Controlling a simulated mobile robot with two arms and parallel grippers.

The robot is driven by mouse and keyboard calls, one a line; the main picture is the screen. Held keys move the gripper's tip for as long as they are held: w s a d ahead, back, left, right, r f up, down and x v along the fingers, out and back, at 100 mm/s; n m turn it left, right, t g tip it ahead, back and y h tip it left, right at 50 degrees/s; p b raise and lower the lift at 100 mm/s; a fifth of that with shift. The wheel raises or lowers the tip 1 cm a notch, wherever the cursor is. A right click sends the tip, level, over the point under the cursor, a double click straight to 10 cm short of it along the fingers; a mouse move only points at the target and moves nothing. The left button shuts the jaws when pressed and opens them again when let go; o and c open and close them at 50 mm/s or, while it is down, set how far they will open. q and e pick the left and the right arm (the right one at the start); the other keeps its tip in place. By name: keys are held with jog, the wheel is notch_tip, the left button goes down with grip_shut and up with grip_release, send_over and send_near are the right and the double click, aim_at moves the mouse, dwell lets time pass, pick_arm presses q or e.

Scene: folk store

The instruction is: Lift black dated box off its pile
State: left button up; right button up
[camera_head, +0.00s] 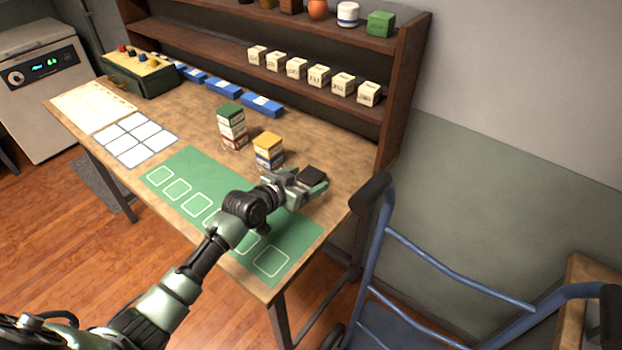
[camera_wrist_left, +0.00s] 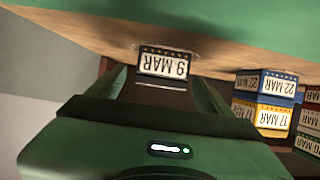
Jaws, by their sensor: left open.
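The black box (camera_head: 313,174) is at the right end of the table, just behind the green mat. In the left wrist view, which looks upside down, the black box (camera_wrist_left: 163,66) shows a pale label reading 9 MAR. My left gripper (camera_head: 300,188) is open, with its fingers reaching on either side of the box; I cannot tell whether they touch it. No other box shows clearly beneath it. The yellow-topped pile (camera_head: 268,150) stands to its left, and the green-topped pile (camera_head: 231,126) farther left. My right gripper is out of view.
The green mat (camera_head: 186,164) has white outlined squares and lies under my left arm. A shelf (camera_head: 330,92) with several cream date blocks rises behind the table. Blue boxes (camera_head: 262,105) lie along its foot. A blue hand truck (camera_head: 455,265) stands close by the table's right end.

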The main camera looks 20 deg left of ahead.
pick_arm(q)
jog(key=x, duration=0.2)
jog(key=shift+w+f, duration=0.15)
jog(key=shift+w, duration=0.15)
jog(key=c, duration=1.5)
